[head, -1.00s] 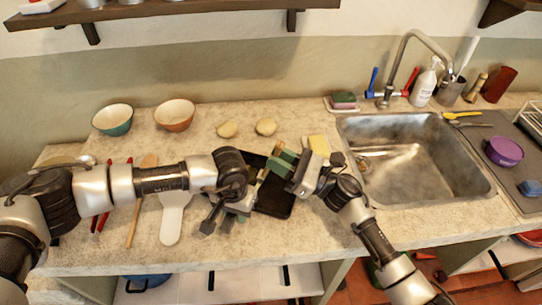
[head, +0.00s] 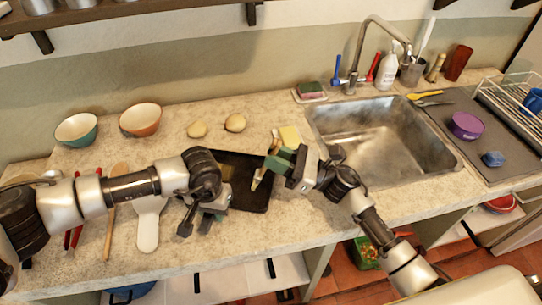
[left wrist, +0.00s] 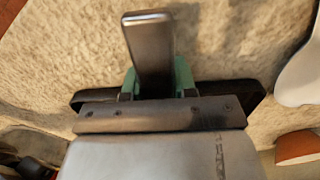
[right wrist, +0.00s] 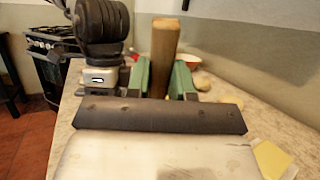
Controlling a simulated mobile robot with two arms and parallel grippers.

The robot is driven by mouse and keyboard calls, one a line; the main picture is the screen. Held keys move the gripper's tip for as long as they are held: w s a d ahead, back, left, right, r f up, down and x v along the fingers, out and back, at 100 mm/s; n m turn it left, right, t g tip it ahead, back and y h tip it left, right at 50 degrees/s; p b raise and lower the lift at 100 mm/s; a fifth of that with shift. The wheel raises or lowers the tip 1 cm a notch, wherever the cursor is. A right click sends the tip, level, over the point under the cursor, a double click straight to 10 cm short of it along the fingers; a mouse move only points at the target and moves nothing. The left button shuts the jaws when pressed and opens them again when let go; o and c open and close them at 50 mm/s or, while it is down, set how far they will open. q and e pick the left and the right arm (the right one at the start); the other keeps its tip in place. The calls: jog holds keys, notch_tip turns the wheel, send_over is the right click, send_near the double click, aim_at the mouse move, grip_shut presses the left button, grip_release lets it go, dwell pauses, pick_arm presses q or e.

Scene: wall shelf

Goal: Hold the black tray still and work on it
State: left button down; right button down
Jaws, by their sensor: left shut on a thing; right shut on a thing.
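My left gripper (head: 222,205) is low at the tray's left front side. It is shut on a flat grey-brown bar (left wrist: 150,50); whether this bar is part of the tray I cannot tell. My right gripper (head: 275,166) is over the tray's right side, shut on a wooden handle (right wrist: 165,50). The handle's pale lower end (head: 258,179) points down over the tray; contact cannot be told.
A white board (head: 148,225) and a wooden spoon (head: 113,225) lie left of the tray. Two bowls (head: 76,129) and two round buns (head: 235,123) stand behind. A yellow sponge (head: 290,134) and the sink (head: 385,135) are to the right.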

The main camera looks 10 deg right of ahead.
jog(key=shift+w+d, duration=0.1)
jog(key=shift+w, duration=0.45)
jog(key=w+a, duration=0.3)
jog(key=a, duration=0.4)
jog(key=w+a, duration=0.3)
jog(key=a, duration=0.4)
jog(key=shift+f, duration=0.2)
dwell(0.5)
jog(key=shift+s+d, duration=1.25)
jog(key=shift+d, duration=2.45)
jog(key=shift+s+d, duration=1.2)
jog(key=shift+d, duration=2.45)
jog(key=w+a+f, duration=0.1)
jog(key=w+a, duration=0.6)
jog(key=a, duration=0.6)
jog(key=shift+w+a, duration=0.15)
jog(key=shift+a, duration=0.1)
